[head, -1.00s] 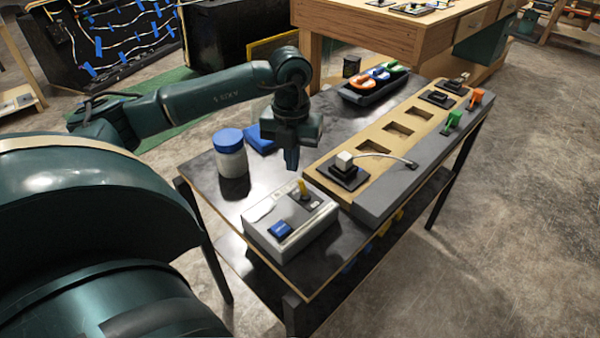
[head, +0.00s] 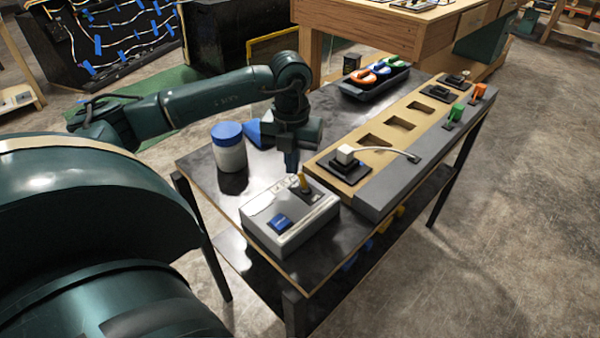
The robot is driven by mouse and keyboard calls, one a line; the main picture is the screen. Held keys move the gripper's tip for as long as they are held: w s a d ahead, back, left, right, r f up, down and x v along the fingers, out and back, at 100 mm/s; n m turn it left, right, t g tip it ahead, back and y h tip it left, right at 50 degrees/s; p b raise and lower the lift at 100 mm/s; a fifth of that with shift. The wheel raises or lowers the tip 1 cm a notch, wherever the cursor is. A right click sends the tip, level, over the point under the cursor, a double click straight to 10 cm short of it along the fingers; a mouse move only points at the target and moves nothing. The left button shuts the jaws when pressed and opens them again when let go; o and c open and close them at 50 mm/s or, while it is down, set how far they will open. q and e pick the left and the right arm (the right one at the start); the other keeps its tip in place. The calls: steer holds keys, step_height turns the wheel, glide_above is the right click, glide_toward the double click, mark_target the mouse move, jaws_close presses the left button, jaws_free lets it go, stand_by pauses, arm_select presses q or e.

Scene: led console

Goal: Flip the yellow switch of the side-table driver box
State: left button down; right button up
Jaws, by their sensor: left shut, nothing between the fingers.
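The driver box (head: 292,226) is a pale grey box at the near end of the side table (head: 205,184). Its yellow switch (head: 303,181) stands up from a dark plate on the far right part of its top. A blue button or display (head: 280,223) sits on the near part. My left gripper (head: 291,170) points down, shut and empty, just behind and left of the yellow switch. I cannot tell whether its fingertips touch the switch. My right gripper is not in view.
A white jar with a blue lid (head: 229,147) stands left of my gripper, with a blue item (head: 254,133) behind it. A wooden board (head: 380,152) with sockets and a cable lies to the right. A black tray (head: 374,82) holds coloured spools at the back.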

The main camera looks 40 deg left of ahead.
arm_select(q)
steer(key=shift+d, duration=0.2)
stand_by(0.3)
steer(key=shift+s+d+f, duration=0.1)
steer(key=shift+d, duration=0.85)
step_height(320, 180, up, 7)
steer(key=p, duration=0.5)
steer(key=shift+a, duration=0.45)
